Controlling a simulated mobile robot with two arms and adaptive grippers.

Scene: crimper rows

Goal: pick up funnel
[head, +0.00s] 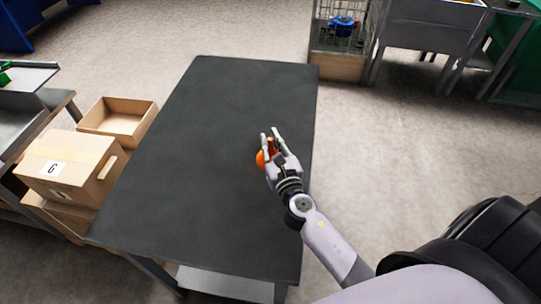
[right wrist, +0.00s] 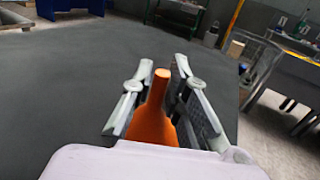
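An orange funnel (head: 262,158) is on the dark table (head: 215,120), near its right edge. In the right wrist view the funnel (right wrist: 153,118) stands between the two fingers, its narrow spout pointing away from the palm. My right gripper (head: 269,135) is around the funnel, with a finger on either side. The fingers are spread apart, and gaps show beside the narrow spout; whether the wide part touches them is partly hidden by the gripper body. My left gripper is not in view.
A cardboard box marked G (head: 70,165) and an open cardboard box (head: 118,118) stand left of the table. A wire cage (head: 341,35) with a blue item stands beyond the far right corner. The rest of the tabletop is clear.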

